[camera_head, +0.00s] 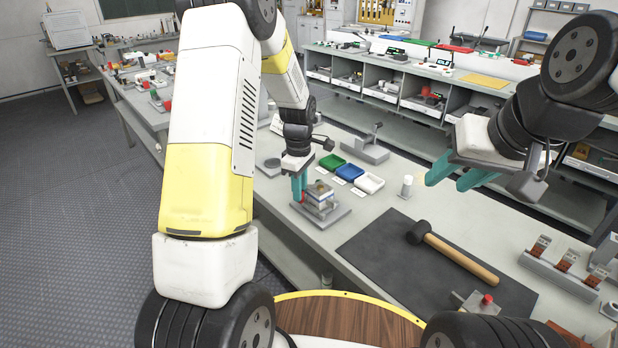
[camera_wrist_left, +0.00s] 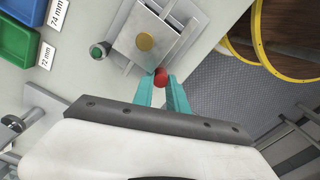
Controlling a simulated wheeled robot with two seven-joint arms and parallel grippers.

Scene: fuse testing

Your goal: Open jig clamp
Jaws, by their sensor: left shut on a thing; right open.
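The jig (camera_head: 322,212) is a grey metal base with a block and a clear upper part, on the bench in the head view. In the left wrist view the jig (camera_wrist_left: 150,33) shows a round brass disc and, at its near edge, a red knob (camera_wrist_left: 161,77). My left gripper (camera_head: 299,187) is at the left side of the jig. Its teal fingertips (camera_wrist_left: 162,80) are shut on the red knob in the left wrist view. My right gripper (camera_head: 455,178) is open and empty above the bench to the right.
Green (camera_head: 332,162), blue (camera_head: 350,172) and white (camera_head: 370,183) trays stand behind the jig. A mallet (camera_head: 455,252) lies on the dark mat (camera_head: 385,265). A green button (camera_wrist_left: 100,50) sits beside the jig. A fuse rack (camera_head: 565,268) is at the right.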

